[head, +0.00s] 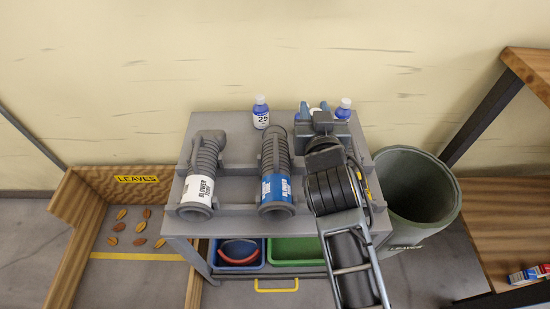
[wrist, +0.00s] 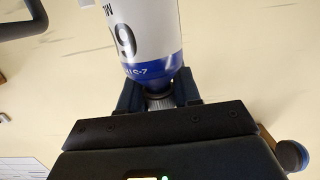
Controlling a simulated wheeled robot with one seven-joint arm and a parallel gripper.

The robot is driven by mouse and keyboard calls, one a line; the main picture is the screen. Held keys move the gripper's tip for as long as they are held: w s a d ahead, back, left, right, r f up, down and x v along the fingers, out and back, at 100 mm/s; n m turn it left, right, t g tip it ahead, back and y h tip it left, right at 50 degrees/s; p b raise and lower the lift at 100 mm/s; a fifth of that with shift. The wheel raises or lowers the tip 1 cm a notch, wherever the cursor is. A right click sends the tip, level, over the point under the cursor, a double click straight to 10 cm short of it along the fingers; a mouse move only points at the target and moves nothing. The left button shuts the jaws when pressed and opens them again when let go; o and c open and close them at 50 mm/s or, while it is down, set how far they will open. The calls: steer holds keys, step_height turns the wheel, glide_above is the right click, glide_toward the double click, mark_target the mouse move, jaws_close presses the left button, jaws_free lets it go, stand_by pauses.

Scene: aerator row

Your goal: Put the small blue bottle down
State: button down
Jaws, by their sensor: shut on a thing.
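My gripper (wrist: 158,97) is shut on the neck of a bottle (wrist: 145,35) with a white label and a blue band, seen in the wrist view. A "9" shows on its label, and the bottle's far end is cut off by the picture edge. In the head view my gripper (head: 315,111) is over the back right of the grey cart (head: 232,122) and mostly hides the held bottle. Whether the bottle's base touches the cart cannot be seen.
A blue bottle marked 25 (head: 261,113) stands at the cart's back edge. Another blue bottle (head: 343,109) is just right of my gripper. A grey hose (head: 207,160) and a blue-banded hose (head: 275,160) lie in front. A bin (head: 412,180) stands right of the cart.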

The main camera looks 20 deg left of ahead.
step_height(320, 180, down, 11)
steer(key=b, duration=0.3)
steer(key=shift+w, duration=0.15)
steer(key=shift+f, duration=0.1)
steer(key=shift+f, duration=0.1)
steer(key=c, duration=0.8)
jaws_free()
steer(key=v, duration=1.2)
steer(key=shift+b, duration=0.4)
